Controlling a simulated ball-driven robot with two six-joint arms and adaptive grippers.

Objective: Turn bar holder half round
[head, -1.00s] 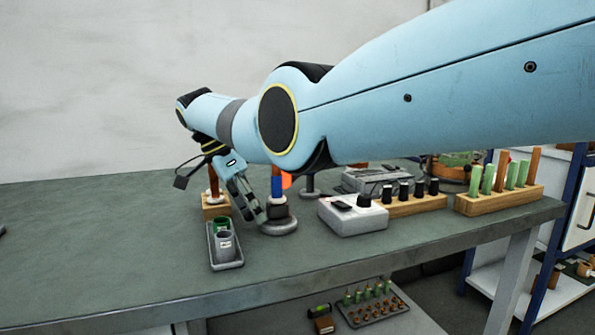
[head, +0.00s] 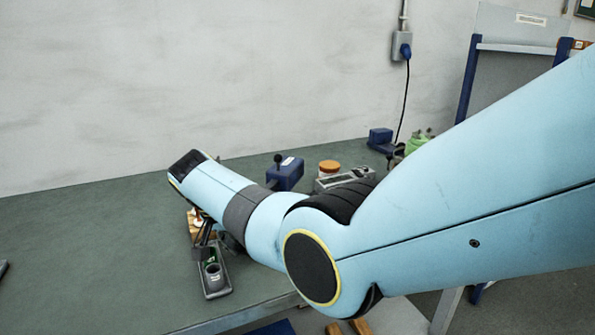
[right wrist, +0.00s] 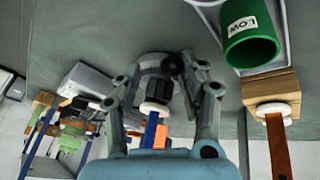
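The bar holder shows in the right wrist view as a round grey base (right wrist: 152,62) with a black block and white disc above it. A blue bar (right wrist: 150,130) with an orange piece beside it rises towards the camera. My right gripper (right wrist: 160,68) is open, with one finger on each side of the holder. Gaps show beside the white disc; whether a fingertip touches the base I cannot tell. In the head view my right arm hides the holder and most of the gripper. My left gripper is not in view.
A grey tray (head: 218,292) with cups stands close by; its green cup (right wrist: 252,50) is labelled LOW. A wooden block (right wrist: 270,86) with an orange-brown bar stands at the wrist view's right. A blue box (head: 286,174) is behind my arm.

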